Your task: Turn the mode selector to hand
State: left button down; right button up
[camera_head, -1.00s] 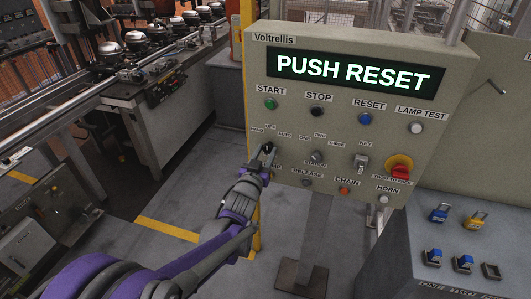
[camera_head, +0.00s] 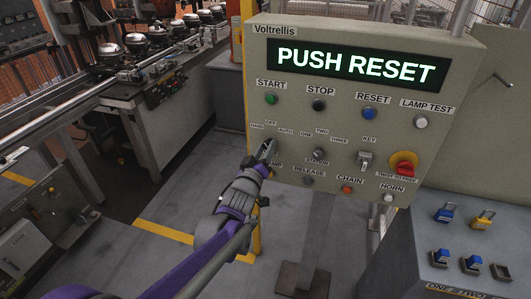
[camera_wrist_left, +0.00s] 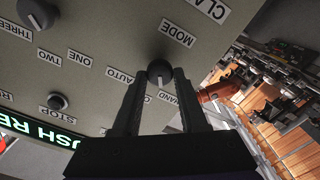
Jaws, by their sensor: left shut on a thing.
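The mode selector (camera_wrist_left: 160,72) is a dark round knob with a pale pointer line, on the beige control panel (camera_head: 340,205). In the left wrist view its labels read AUTO, HAND (camera_wrist_left: 186,104) and a partly covered one between them. The pointer faces roughly toward the fingers; its exact setting is hard to tell. My left gripper (camera_head: 268,150) is at the panel's lower left, and in the left wrist view its two dark fingers (camera_wrist_left: 160,80) are shut on the knob from both sides. In the head view the gripper mostly hides the knob. My right gripper is out of view.
The display (camera_head: 356,67) reads PUSH RESET. Other buttons and selectors sit close by, with a red emergency stop (camera_head: 403,166) at the right. A grey box with blue and yellow padlocks (camera_head: 445,212) stands lower right. A conveyor with compressors (camera_head: 135,45) is at the left.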

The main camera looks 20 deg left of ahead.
pick_arm(q)
jog(key=shift+n+b, duration=0.3)
jog(key=shift+n, duration=0.7)
jog(key=shift+c, duration=2.3)
grip_release()
jog(key=s, duration=1)
jog(key=shift+s+d, duration=0.15)
jog(key=shift+s, duration=0.25)
